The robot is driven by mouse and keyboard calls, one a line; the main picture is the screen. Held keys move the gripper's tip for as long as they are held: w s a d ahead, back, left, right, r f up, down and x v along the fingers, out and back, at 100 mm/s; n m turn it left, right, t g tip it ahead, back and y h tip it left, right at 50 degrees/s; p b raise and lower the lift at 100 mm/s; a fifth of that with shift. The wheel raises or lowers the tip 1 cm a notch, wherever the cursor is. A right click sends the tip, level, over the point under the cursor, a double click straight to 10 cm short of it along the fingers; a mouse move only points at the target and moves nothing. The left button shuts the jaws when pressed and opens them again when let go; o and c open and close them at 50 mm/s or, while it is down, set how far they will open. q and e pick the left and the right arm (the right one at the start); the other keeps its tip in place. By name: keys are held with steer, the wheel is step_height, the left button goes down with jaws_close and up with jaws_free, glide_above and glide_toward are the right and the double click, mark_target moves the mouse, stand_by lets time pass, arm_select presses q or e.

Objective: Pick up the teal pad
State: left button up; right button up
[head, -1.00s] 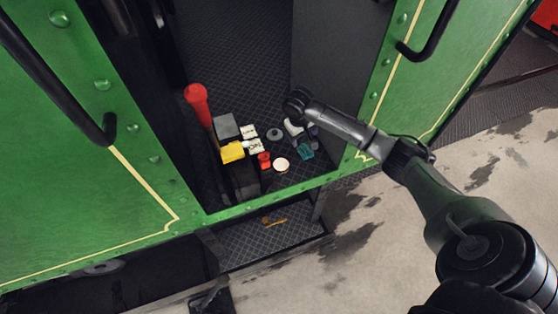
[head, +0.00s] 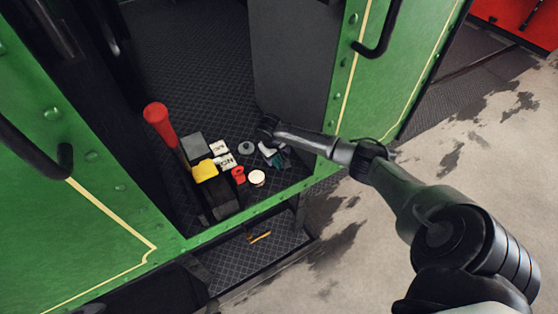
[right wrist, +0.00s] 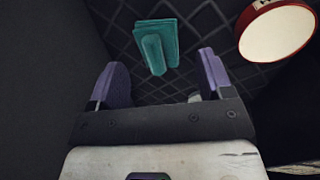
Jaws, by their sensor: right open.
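The teal pad (right wrist: 157,42) lies on the dark ribbed floor in the right wrist view, a flat piece with a raised grip-like part on it. In the head view the pad (head: 286,160) shows only in part, on the cab floor near the doorway's right side, partly hidden by my right gripper. My right gripper (right wrist: 163,72) is open and empty, with its two purple-grey fingers apart. The pad appears beyond the fingertips and between their lines, not between the fingers. In the head view the right gripper (head: 274,153) is close to the pad. My left gripper is not in view.
A round cream-faced, red-rimmed item (right wrist: 278,32) is right of the pad. Also on the floor are a grey disc (head: 246,147), a red spool-like item (head: 238,174), white lettered blocks (head: 225,161) and a yellow item (head: 204,170). A red-topped lever (head: 157,114) stands left; a dark panel (head: 292,65) rises behind.

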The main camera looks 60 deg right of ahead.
mark_target(279, 160)
steer(key=shift+s+d+f, duration=0.15)
steer(key=shift+f, duration=0.85)
steer(key=shift+s+d+f, duration=0.15)
steer(key=shift+f, duration=0.8)
steer(key=shift+c, duration=0.4)
steer(key=c, duration=1)
